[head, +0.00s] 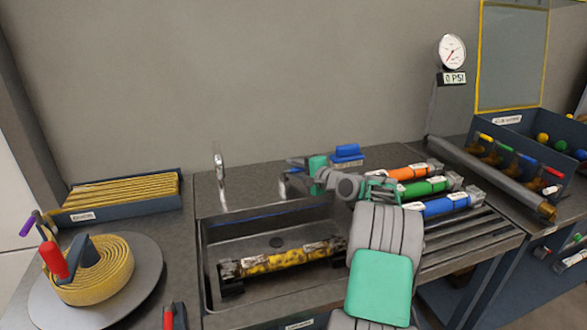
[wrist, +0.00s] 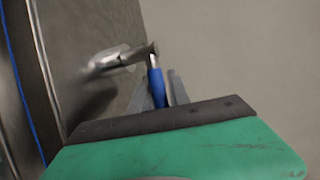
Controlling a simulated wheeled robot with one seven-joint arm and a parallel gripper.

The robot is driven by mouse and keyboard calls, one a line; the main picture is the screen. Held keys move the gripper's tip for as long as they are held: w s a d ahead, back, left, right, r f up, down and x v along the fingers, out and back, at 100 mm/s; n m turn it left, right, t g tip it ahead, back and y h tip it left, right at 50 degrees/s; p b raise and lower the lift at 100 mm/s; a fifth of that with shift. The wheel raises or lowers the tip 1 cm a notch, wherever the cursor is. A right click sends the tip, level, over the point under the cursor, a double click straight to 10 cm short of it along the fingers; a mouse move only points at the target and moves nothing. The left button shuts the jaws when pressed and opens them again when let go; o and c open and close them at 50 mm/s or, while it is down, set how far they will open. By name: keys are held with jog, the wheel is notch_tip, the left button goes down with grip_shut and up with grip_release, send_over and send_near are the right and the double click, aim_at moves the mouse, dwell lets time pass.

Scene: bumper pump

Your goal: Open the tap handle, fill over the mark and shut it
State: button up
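The sink basin (head: 225,252) holds a yellow bumper cylinder (head: 278,261) lying along its front, with dark, dirty-looking patches. A blue line (head: 240,220) runs along the basin's back wall. I see no clear water surface. The metal spout (head: 219,165) stands at the back left. My gripper (head: 298,172) is over the ledge behind the basin, right of the spout. In the wrist view, a metal tap fitting with a blue handle (wrist: 156,86) is right at my gripper's grey fingers (wrist: 163,94). The handle appears between them; whether they press on it is unclear.
Orange (head: 408,173), green (head: 425,187) and blue (head: 445,205) cylinders lie on the right rack. A blue block (head: 347,151) sits behind my arm. A gauge (head: 452,51) reads 0 PSI. A yellow hose coil (head: 95,275) lies at left.

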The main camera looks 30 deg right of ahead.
grip_shut()
dwell(1.0)
